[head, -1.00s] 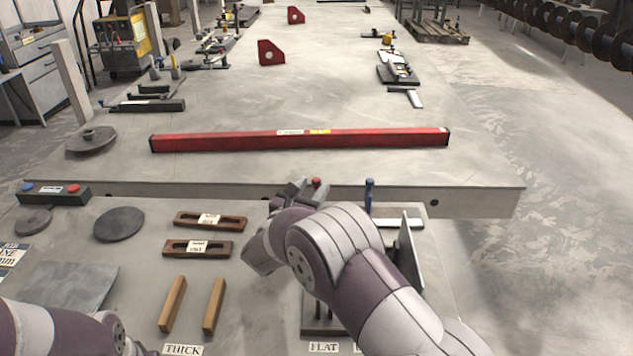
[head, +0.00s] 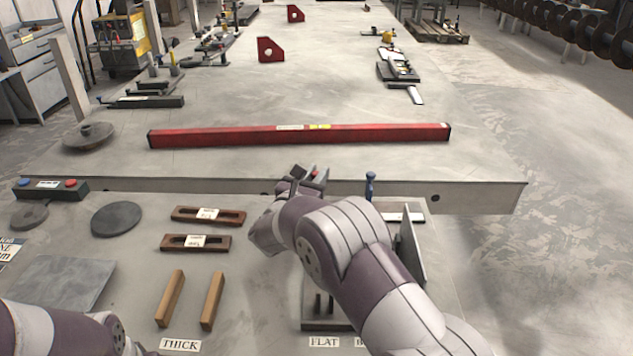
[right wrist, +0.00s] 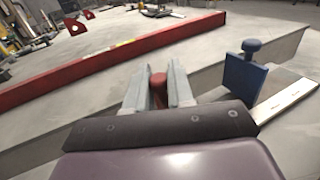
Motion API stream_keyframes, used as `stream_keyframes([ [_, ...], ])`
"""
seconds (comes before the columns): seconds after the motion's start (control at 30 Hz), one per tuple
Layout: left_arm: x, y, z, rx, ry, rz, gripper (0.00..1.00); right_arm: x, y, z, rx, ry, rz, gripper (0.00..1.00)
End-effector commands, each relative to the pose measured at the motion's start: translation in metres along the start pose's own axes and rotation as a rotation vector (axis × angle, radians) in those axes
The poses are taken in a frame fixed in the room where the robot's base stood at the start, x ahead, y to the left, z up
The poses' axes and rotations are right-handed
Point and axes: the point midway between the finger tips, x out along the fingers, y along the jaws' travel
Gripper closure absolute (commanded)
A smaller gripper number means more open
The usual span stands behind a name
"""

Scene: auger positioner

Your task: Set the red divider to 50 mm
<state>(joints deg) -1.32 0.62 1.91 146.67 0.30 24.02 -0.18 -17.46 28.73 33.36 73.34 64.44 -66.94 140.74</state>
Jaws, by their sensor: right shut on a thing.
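The red divider (right wrist: 158,88) shows as a red knob between the fingers of my right gripper (right wrist: 159,92) in the right wrist view. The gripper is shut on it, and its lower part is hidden. In the head view the right gripper (head: 309,176) is at the near edge of the long table, with a bit of red at its fingertips. A blue divider (right wrist: 246,70) with a round knob stands to the right, beside a pale metal strip (right wrist: 287,98). No millimetre marks can be read. Only part of my left arm shows at the lower left, without its gripper.
A long red beam (head: 300,135) lies across the table beyond the gripper. An upright grey plate (head: 411,252) stands right of my right forearm. Slotted brown blocks (head: 207,215) and wooden bars (head: 171,298) lie to the left.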

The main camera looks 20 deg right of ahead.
Motion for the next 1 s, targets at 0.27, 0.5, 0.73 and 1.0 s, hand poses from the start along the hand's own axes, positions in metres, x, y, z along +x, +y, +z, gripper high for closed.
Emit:
stream_keyframes([
  [0.27,0.007,0.0,0.001,0.0,0.0,0.0,0.57,-0.001,0.001,-0.001,-0.002,0.0,0.003,1.0],
  [0.5,0.007,0.0,0.001,0.0,0.0,0.0,0.57,-0.001,0.001,-0.001,-0.001,0.0,0.002,0.54],
  [0.73,0.007,0.0,0.001,0.0,0.0,0.0,0.57,-0.009,0.002,0.0,-0.001,0.0,0.004,0.54],
  [1.0,0.006,0.0,0.001,0.0,0.0,0.0,0.57,-0.079,0.003,0.0,-0.002,0.0,0.008,0.54],
])
